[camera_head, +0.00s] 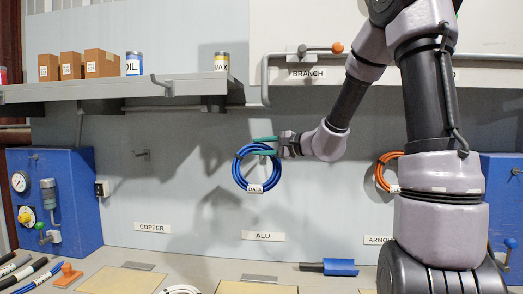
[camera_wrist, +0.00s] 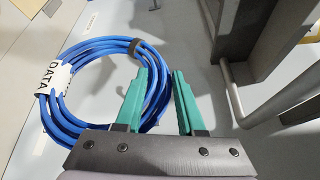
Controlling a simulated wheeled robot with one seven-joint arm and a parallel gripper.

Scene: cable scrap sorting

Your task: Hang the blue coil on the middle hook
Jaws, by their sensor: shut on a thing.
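The blue coil (camera_head: 237,172) carries a white DATA tag and hangs upright in front of the back wall, above the ALU label (camera_head: 263,237). My gripper (camera_head: 262,146), with green fingers, is shut on the coil's upper right side. In the wrist view the coil (camera_wrist: 95,47) lies mostly left of the fingers (camera_wrist: 163,60), its right edge passing between them. I cannot tell whether the coil touches a hook.
An empty hook (camera_head: 142,154) stands above the COPPER label (camera_head: 152,228). An orange coil (camera_head: 383,172) hangs at the right, partly behind my arm. A shelf (camera_head: 110,91) with boxes and cans juts out above. A blue tool (camera_head: 340,267) lies on the bench.

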